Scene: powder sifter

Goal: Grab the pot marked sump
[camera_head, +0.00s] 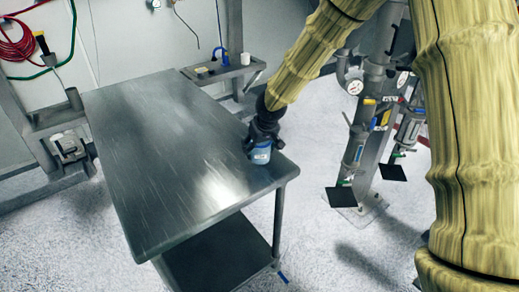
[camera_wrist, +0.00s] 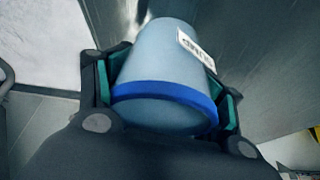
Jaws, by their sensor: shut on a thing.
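The pot marked sump (camera_head: 261,154) is a small light blue pot at the right edge of the metal table (camera_head: 180,150) in the head view. In the wrist view the pot (camera_wrist: 162,58) shows a darker blue band and a white label reading "SUMP". My gripper (camera_head: 264,130) comes down on it from above in the head view. In the wrist view my gripper (camera_wrist: 168,100) is shut on the pot, with a green-lined finger on each side. I cannot tell whether the pot's base touches the table.
The rest of the tabletop is bare. A small shelf (camera_head: 222,70) with a blue-handled item stands behind the table. Pipework with gauges (camera_head: 372,120) stands to the right. A lower shelf (camera_head: 220,255) lies under the table.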

